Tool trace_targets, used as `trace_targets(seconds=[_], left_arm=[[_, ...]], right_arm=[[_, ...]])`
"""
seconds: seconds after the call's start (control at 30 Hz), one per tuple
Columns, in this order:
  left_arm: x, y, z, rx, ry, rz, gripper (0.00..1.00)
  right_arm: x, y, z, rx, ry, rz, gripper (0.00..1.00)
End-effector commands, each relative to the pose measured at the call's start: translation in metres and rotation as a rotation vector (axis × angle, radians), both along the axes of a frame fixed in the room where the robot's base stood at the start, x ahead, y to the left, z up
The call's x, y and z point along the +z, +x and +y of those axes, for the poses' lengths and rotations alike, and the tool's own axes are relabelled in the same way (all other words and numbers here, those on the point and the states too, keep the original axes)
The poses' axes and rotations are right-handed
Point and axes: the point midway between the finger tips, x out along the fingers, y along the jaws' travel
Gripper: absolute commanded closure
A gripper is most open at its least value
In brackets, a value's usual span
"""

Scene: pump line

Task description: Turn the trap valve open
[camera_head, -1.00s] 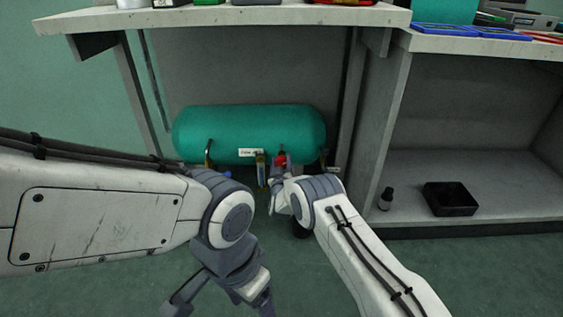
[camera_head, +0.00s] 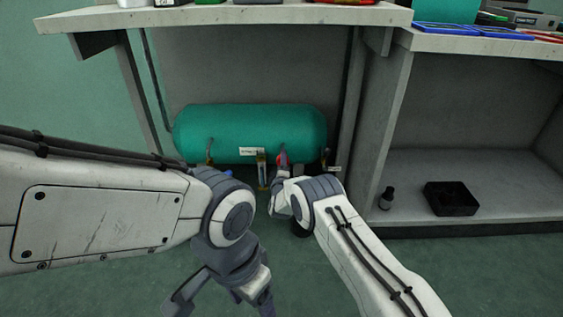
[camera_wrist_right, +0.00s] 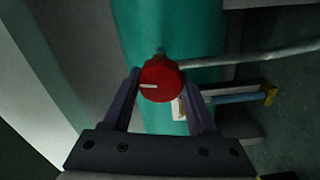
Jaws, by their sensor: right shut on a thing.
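A red round knob (camera_wrist_right: 161,80) with a white mark on its face sits at the front of the teal tank in the right wrist view. It also shows in the head view (camera_head: 282,157), partly covered by my right gripper. My right gripper (camera_wrist_right: 163,84) has its two fingers on either side of the knob and is shut on it. The white mark points to the left in the wrist view. My left gripper (camera_head: 220,297) hangs low over the floor, away from the tank, with its fingers apart and nothing seen between them.
The teal tank (camera_head: 240,122) lies under the workbench (camera_head: 230,16), with pipes and fittings along its lower front. A grey shelf (camera_head: 480,180) at the right holds a black tray (camera_head: 451,198) and a small dark bottle (camera_head: 387,198). The green floor in front is clear.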

Motion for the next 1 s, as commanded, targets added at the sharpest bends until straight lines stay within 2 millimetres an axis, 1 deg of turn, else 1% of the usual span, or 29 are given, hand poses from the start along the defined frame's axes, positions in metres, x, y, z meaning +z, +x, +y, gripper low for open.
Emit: trace_targets(seconds=[0.2, 0.4, 0.63, 1.0], left_arm=[[-0.0004, 0.0, 0.0, 0.0, 0.0, 0.0, 0.26], [-0.0005, 0.0, 0.0, 0.0, 0.0, 0.0, 0.26], [-0.0005, 0.0, 0.0, 0.0, 0.0, 0.0, 0.26], [-0.0005, 0.0, 0.0, 0.0, 0.0, 0.0, 0.26]], right_arm=[[-0.0009, 0.0003, -0.0003, -0.001, -0.131, 0.001, 0.97], [-0.0011, 0.0004, -0.0004, -0.001, -0.205, 0.001, 0.97], [-0.0012, 0.0004, -0.0004, -0.001, -0.237, 0.001, 0.97], [-0.0012, 0.0004, -0.0006, 0.0, -0.24, 0.001, 0.97]])
